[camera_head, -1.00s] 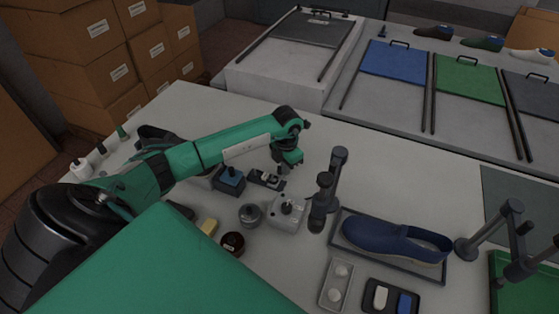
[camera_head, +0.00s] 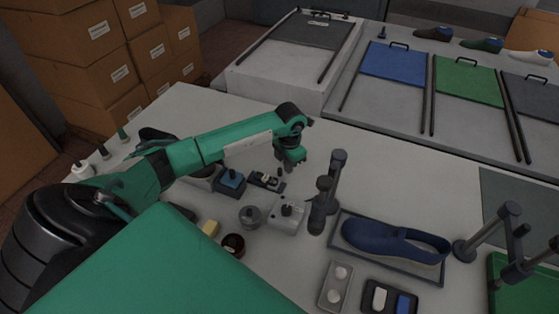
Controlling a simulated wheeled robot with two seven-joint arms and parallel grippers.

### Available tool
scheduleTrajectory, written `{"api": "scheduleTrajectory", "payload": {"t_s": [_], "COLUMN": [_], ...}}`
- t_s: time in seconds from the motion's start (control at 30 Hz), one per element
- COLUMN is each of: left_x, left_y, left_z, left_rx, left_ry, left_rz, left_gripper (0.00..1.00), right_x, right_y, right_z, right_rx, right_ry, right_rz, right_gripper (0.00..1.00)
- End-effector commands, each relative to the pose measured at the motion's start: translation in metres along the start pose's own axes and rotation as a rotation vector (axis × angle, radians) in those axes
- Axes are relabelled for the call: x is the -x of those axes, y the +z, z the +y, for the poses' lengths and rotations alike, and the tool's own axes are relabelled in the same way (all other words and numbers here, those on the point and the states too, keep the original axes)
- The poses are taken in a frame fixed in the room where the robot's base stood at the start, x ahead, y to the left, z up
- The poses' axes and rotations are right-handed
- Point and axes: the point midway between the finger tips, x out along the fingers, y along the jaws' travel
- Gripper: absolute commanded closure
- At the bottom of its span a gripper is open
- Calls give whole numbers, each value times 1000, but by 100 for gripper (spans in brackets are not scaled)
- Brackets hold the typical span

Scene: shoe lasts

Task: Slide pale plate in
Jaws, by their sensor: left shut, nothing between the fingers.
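My left gripper (camera_head: 290,165) points down over the table and is shut and empty. Just left of and below it in the picture is a small dark holder (camera_head: 258,184) with a pale piece (camera_head: 266,177) on it, which may be the pale plate; the detail is too small to be sure. The fingers look apart from it. My right gripper is not in view.
Near the holder stand a blue-topped block (camera_head: 230,181), a pale box with a knob (camera_head: 286,213) and a grey post (camera_head: 335,170). A blue shoe (camera_head: 390,240) lies in a tray on the right. The table behind the gripper is clear.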

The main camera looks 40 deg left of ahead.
Motion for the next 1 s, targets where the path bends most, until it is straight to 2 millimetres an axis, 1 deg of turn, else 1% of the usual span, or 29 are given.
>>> {"api": "scheduleTrajectory", "payload": {"t_s": [0.03, 0.5, 0.6, 1.0], "left_x": [9, 55, 58, 56], "left_y": [0, 0, 0, 0], "left_z": [0, 0, 0, 0], "left_rx": [-1, 0, 0, 0], "left_ry": [1, 1, 1, 1], "left_rz": [-1, -1, 0, 0], "left_gripper": [100, 100, 100, 100], "right_x": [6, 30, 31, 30], "right_y": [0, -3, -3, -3], "right_z": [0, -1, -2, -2], "right_rx": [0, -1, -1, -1], "right_ry": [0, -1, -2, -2], "right_rz": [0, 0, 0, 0], "right_gripper": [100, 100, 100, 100]}}
